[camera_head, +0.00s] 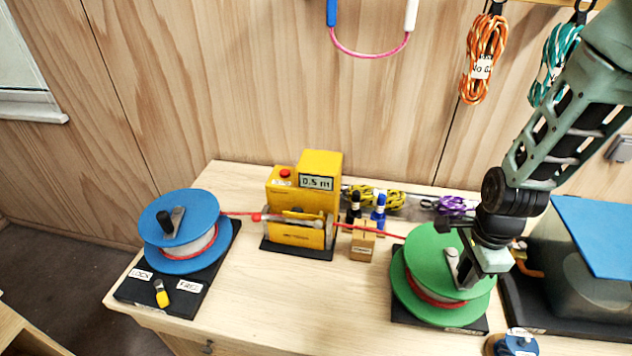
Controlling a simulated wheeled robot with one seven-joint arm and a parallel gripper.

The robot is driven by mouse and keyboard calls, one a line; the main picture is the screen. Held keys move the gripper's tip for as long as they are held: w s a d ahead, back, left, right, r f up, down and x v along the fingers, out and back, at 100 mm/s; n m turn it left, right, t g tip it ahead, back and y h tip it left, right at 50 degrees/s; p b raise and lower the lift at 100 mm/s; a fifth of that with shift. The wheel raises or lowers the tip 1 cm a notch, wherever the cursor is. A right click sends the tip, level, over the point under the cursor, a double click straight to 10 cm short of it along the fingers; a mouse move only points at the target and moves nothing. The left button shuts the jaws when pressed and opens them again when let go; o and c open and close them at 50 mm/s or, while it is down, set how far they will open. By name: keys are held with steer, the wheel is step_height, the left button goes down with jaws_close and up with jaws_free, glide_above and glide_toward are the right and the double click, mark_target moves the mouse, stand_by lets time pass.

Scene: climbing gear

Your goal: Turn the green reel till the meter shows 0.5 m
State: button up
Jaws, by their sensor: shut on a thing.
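The green reel (418,254) stands on a dark base at the right of the bench, with red cord wound inside. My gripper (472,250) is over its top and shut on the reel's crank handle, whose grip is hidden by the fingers. The silver crank arm (453,268) shows beside the fingers. The yellow meter (318,210) stands mid-bench; its display (316,183) reads 0.5 m. The red cord (366,231) runs from the green reel through the meter to the blue reel (165,249) at the left.
The blue reel's base has a yellow lever (162,294) between LOCK and FREE labels, nearer LOCK. A small wooden block (362,243) and two small bottles stand right of the meter. A blue-topped case (600,235) stands at the right. The front middle of the bench is clear.

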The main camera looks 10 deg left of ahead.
steer(key=shift+a, duration=0.25)
steer(key=o, duration=1)
steer(key=shift+o, duration=0.2)
steer(key=shift+r, duration=0.1)
step_height(320, 180, up, 17)
steer(key=b, duration=0.2)
steer(key=s+a+f+n+b, duration=0.2)
steer(key=s+n, duration=0.4)
steer(key=n, duration=0.2)
steer(key=s+a+f+n+b, duration=0.2)
steer(key=s+f+n+b, duration=0.1)
steer(key=s+n, duration=0.4)
steer(key=s+a+f+n+b, duration=0.2)
steer(key=s+a+n, duration=0.1)
steer(key=s+n, duration=0.4)
steer(key=shift+f+n+y+b, duration=0.3)
steer(key=shift+f+n+b, duration=0.05)
steer(key=shift+n, duration=0.45)
